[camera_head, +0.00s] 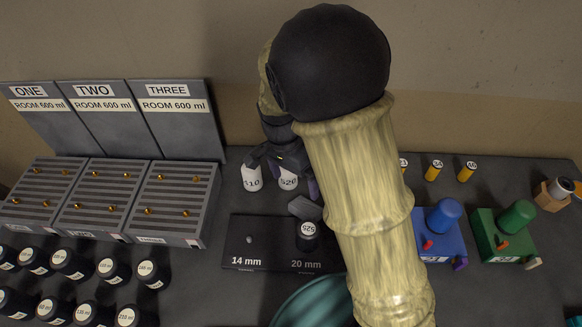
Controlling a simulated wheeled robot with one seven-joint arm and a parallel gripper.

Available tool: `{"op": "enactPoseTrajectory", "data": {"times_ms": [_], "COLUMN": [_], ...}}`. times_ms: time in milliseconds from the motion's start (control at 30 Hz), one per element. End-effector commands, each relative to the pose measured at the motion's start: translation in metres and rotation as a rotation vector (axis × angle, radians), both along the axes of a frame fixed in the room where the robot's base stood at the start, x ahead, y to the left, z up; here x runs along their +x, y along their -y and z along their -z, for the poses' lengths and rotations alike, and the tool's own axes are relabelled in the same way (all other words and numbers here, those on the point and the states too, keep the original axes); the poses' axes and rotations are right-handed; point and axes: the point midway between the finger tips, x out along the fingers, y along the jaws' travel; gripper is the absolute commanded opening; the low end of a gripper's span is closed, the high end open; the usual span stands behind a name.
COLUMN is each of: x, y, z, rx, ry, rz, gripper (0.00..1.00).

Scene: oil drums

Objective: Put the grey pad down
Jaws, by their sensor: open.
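A small grey block (305,208), which looks like the grey pad, sits tilted at the back right of a dark board (245,262) marked "14 mm" and "20 mm". It is just behind a black cylinder with a round white label (308,232). I cannot tell whether it rests on the board or leans on the cylinder. Nothing shows clearly between the fingers. My arm hides the area right of the block.
Three slatted racks (172,205) with brass knobs stand at left before grey signs (175,112). Several black labelled cylinders (107,270) stand in front of them. A teal round thing (312,303) is at the front. Blue (440,235) and green (500,235) devices stand at right.

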Motion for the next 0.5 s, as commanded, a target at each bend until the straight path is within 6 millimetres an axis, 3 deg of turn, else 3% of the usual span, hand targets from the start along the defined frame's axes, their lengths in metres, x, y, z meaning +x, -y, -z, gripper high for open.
{"op": "enactPoseTrajectory", "data": {"times_ms": [200,500], "x": [0.005,0.005], "y": [-0.006,-0.007], "z": [-0.033,-0.04], "rx": [0.001,-0.001], "ry": [0.002,-0.001], "rz": [0.0,0.0], "gripper": [1.0,1.0]}}
